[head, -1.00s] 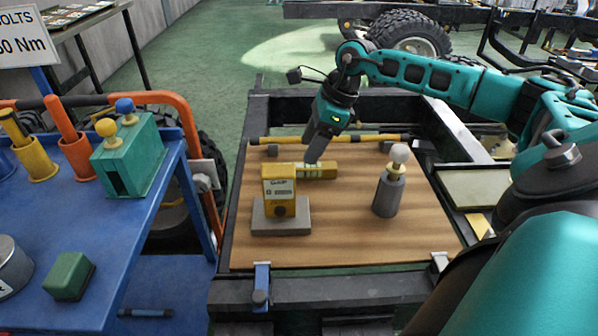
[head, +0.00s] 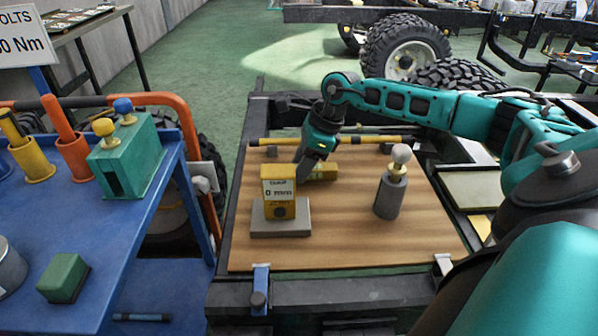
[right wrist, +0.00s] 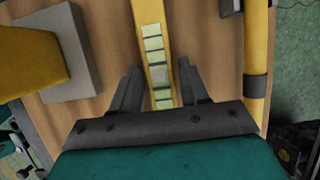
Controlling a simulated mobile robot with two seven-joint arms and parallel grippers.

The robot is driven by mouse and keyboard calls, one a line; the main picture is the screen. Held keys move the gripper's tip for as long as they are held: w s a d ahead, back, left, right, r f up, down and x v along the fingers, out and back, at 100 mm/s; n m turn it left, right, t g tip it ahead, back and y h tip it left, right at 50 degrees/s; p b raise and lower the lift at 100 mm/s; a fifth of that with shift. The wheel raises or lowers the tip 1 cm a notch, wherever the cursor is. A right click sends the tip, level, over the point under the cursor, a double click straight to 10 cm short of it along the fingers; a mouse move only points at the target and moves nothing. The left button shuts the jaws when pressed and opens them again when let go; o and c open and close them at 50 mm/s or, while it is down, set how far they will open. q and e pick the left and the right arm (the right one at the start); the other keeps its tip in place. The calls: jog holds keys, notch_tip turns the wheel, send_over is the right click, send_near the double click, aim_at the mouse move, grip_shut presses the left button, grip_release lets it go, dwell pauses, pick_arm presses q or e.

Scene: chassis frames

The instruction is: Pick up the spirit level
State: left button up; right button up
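The spirit level (head: 325,172) is a yellow bar lying on the wooden board, partly hidden behind a yellow gauge and my gripper in the head view. In the right wrist view the spirit level (right wrist: 153,40) runs lengthwise, with a row of pale green windows. My right gripper (head: 305,177) points down at it. In the right wrist view the right gripper (right wrist: 160,82) is open, one dark finger on each side of the bar, with gaps showing beside it. My left gripper is not in view.
The yellow gauge (head: 279,187) on a grey block (head: 268,228) stands just in front of the level. A grey cylinder with a pale knob (head: 390,195) stands to the right. A yellow-black rod (head: 335,140) lies behind. The board's (head: 340,235) front is clear. A blue cart (head: 120,235) is at left.

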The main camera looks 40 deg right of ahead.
grip_shut()
jog(key=shift+r, duration=0.1)
